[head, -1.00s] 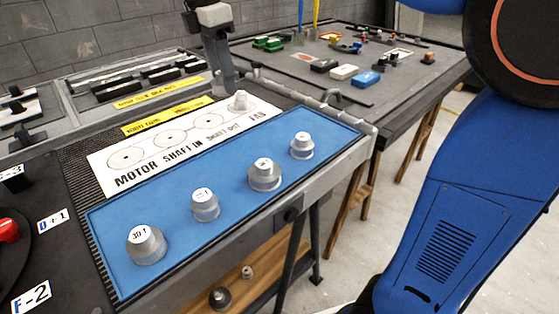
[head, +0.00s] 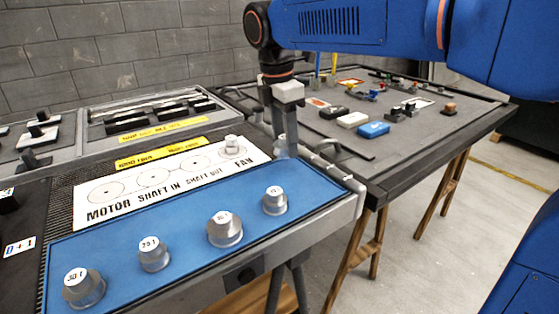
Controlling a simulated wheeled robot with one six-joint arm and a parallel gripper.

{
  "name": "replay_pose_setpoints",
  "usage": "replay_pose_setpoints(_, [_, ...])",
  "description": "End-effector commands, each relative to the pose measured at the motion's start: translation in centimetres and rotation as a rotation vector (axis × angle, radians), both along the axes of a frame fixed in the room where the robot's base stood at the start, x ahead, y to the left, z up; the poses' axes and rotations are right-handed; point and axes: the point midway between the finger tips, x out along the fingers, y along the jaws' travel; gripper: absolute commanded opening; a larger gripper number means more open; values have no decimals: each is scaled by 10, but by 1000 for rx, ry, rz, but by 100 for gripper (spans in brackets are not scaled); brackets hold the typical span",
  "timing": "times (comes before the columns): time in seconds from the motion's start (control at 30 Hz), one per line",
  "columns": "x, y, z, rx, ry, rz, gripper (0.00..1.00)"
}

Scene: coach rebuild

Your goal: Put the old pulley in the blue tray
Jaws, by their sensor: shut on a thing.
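The blue tray (head: 178,262) is a long flat blue panel on the near bench. Several grey pulleys with white labelled tops stand on it: one at the left (head: 83,288), others (head: 153,254) (head: 224,229), and one at the right end (head: 274,200). Another grey pulley (head: 232,147) stands at the FAN end of the white board. I cannot tell by marking which pulley is the old one. My gripper (head: 287,153) points down behind the tray's right end, right of the FAN pulley. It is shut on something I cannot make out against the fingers.
The white board (head: 170,178) has printed circles and lies behind the tray. A grey rail (head: 325,170) edges the bench's right end. A second table (head: 420,140) to the right carries small parts, including a white box (head: 352,120) and a blue box (head: 373,129).

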Motion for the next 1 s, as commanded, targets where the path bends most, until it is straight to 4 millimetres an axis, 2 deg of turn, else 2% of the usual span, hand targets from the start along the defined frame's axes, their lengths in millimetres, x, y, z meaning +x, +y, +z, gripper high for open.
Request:
replay_pose_setpoints(0.17, [0,0,-10,0,1,0,18])
replay_pose_setpoints(0.43, [0,0,-43,0,1,-1,18])
replay_pose_setpoints(0.83, [0,0,-48,0,0,-1,18])
replay_pose_setpoints(0.87, [0,0,-48,0,0,-1,51])
replay_pose_setpoints(0.9, [0,0,-47,0,0,-1,60])
replay_pose_setpoints(1.0, [0,0,-47,0,0,-1,62])
